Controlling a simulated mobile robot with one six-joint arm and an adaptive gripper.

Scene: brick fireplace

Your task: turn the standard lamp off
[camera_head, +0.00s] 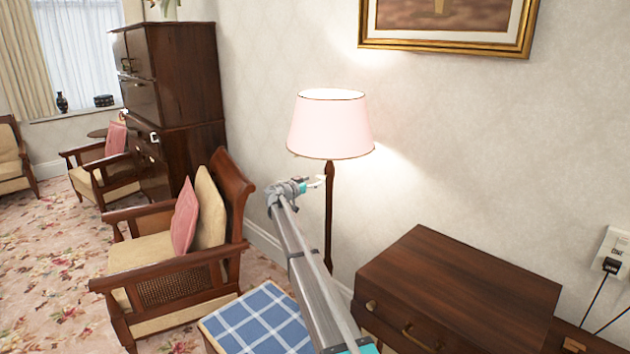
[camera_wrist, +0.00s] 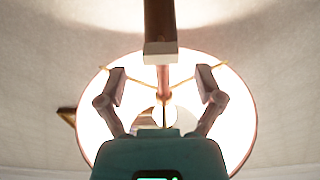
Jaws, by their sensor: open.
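The standard lamp has a pale pink shade (camera_head: 330,125) on a dark wooden pole (camera_head: 329,215), against the wall in the head view. It is lit, with a glow on the wall around it. My gripper (camera_head: 318,183) is just below the shade, close to the pole. In the wrist view I look up into the bright shade (camera_wrist: 100,120), with the pole (camera_wrist: 160,22) coming in from the top. The gripper fingers (camera_wrist: 162,78) are open and spread to either side, with nothing held. A bright bulb (camera_wrist: 163,113) shows between them. I cannot make out a switch clearly.
A wooden chest (camera_head: 460,285) stands right of the lamp. A blue checked stool (camera_head: 255,320) lies below my arm. An armchair (camera_head: 185,250) with a pink cushion and a tall dark cabinet (camera_head: 175,90) are to the left. A gold-framed picture (camera_head: 450,42) hangs above.

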